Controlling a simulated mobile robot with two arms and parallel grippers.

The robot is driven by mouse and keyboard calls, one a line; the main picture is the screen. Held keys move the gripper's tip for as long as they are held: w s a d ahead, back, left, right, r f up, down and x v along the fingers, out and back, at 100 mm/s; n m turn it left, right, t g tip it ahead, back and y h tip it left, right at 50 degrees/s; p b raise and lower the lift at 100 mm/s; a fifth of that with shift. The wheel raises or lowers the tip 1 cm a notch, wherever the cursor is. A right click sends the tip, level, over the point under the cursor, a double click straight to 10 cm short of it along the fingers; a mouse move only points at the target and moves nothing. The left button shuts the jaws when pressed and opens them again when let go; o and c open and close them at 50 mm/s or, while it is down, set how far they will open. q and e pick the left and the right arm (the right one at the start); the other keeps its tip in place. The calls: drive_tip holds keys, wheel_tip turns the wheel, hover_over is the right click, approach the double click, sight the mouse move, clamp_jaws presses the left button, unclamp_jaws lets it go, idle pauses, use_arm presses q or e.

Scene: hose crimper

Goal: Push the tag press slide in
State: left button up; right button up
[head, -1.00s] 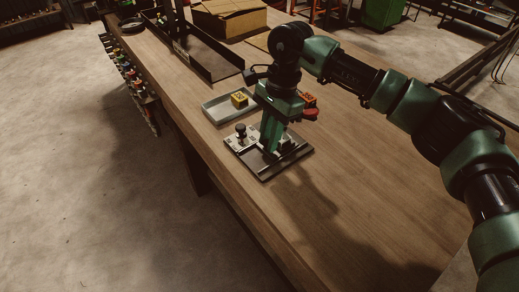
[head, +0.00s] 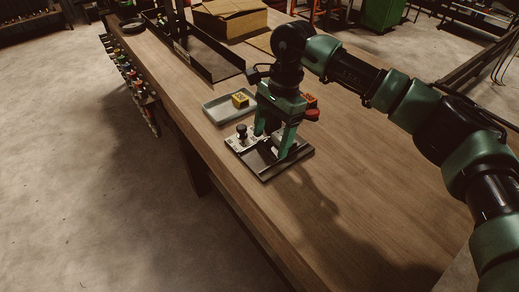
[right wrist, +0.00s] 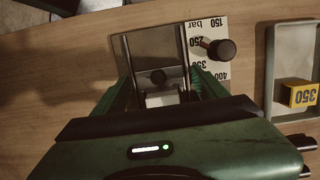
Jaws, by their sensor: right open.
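The tag press (head: 262,160) is a dark plate with rails on the wooden table. My right gripper (head: 273,146) points down over the press, fingers spread to either side of the slide and holding nothing. In the right wrist view the fingers (right wrist: 163,90) reach forward past the housing. I cannot tell whether they touch the slide. A larger black knob (right wrist: 222,50) stands on a pale printed scale (right wrist: 208,20). My left gripper is not in view.
A grey tray (head: 215,118) holds a yellow block (head: 240,100) marked 350 just behind the press. A red-orange object (head: 311,113) stands behind my right gripper. A cardboard box (head: 230,18) and a black-framed rack (head: 205,65) stand farther back. The table is clear to the right.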

sight(271, 141)
drive_tip(key=shift+d, duration=0.2)
drive_tip(key=shift+w+r+p, duration=0.15)
drive_tip(key=shift+r+p, duration=0.2)
drive_tip(key=shift+r, duration=0.4)
drive_tip(key=shift+d+r+p, duration=0.15)
drive_tip(key=shift+r+p, duration=0.25)
drive_tip(key=shift+r, duration=0.5)
drive_tip(key=shift+r+p, duration=0.35)
drive_tip(key=shift+r, duration=0.55)
wheel_tip(271, 141, up, 4)
drive_tip(key=shift+f+p, duration=0.1)
drive_tip(key=shift+p, duration=0.8)
drive_tip(key=shift+a, duration=0.2)
